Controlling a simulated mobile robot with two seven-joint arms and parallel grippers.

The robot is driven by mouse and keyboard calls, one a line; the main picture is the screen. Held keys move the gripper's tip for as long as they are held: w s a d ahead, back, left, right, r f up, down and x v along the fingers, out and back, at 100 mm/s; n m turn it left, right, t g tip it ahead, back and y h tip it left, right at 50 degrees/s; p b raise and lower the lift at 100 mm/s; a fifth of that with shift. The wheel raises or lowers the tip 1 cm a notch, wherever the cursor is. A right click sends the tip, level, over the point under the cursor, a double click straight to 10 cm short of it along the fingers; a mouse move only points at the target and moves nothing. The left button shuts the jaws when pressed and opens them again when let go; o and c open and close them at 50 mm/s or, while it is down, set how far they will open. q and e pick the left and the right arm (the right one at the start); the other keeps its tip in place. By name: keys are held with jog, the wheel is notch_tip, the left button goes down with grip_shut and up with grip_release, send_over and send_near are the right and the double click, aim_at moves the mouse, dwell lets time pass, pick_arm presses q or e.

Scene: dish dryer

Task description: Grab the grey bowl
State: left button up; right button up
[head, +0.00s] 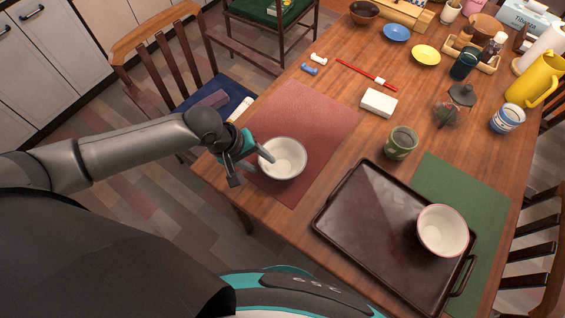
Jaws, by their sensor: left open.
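A light grey bowl (287,160) stands upright on the red placemat (310,112) near the table's left edge. My left gripper (252,164) is open at the left rim of this bowl. One finger seems to reach over the rim to the inside, and the other is outside on the left. I cannot tell whether either finger touches the bowl. A second pale bowl with a reddish rim (443,231) sits on the dark tray (365,215) at the right. My right gripper is not in view.
A green cup (401,143) and a white box (379,102) stand right of the red placemat. A green placemat (436,172) lies partly under the tray. Cups, a yellow jug (536,82) and small dishes fill the back. A chair (170,60) stands at the left.

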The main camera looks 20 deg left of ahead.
pick_arm(q)
jog(key=shift+x, duration=1.1)
grip_shut()
jog(key=shift+s, duration=0.1)
dwell(0.5)
